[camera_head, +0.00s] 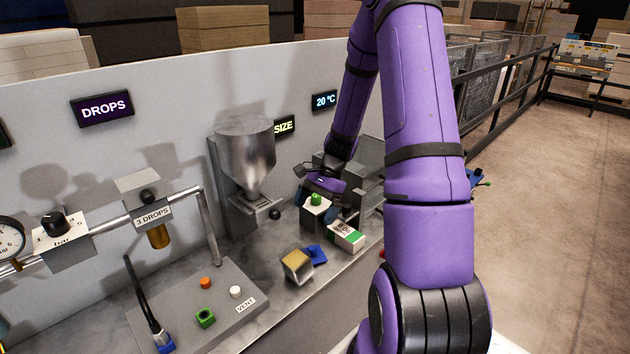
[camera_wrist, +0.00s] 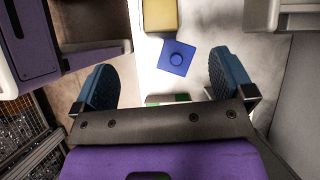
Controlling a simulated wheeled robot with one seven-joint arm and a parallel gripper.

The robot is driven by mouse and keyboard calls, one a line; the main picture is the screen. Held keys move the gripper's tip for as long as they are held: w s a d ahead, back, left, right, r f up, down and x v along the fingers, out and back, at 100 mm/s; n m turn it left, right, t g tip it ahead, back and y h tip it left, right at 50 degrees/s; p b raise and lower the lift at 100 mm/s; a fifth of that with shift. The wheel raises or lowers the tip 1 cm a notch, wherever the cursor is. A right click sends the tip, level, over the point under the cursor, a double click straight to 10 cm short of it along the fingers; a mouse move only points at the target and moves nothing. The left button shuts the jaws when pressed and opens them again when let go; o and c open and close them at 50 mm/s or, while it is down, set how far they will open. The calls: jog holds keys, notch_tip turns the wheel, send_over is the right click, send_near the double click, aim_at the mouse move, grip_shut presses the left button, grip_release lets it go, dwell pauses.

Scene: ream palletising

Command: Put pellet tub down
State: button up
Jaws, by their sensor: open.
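A small tub with a yellow top (camera_head: 297,265), which looks like the pellet tub, stands on the grey bench. It also shows at the top edge of the wrist view (camera_wrist: 160,14). A blue square piece with a round knob (camera_head: 315,254), perhaps its lid, lies right beside it, and also shows in the wrist view (camera_wrist: 178,58). My gripper (camera_head: 318,200) is open, its blue fingers wide apart in the wrist view (camera_wrist: 163,82). In the head view the fingers are partly hidden by my arm and nearby things.
A white and green box (camera_head: 345,236) and a grey block with a green knob (camera_head: 315,212) stand close by my gripper. A metal hopper (camera_head: 246,160) is left of it. A control panel (camera_head: 215,300) with buttons fills the near left bench. The bench's front edge is close.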

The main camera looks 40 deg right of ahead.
jog(key=s+a+r+n+t+h, duration=0.15)
jog(key=a+r+n, duration=0.3)
jog(key=r, duration=0.55)
jog(key=s+a+r+n+h, duration=0.35)
jog(key=a+r, duration=0.25)
jog(key=r, duration=0.3)
jog(key=s+a+r+n+t+h, duration=0.1)
jog(key=s+a+r+n+t, duration=0.3)
jog(key=s+r, duration=0.7)
jog(key=s+a+n, duration=0.2)
jog(key=s+n, duration=0.1)
jog(key=n, duration=0.1)
jog(key=shift+a+r+n, duration=0.2)
jog(key=shift+n, duration=0.1)
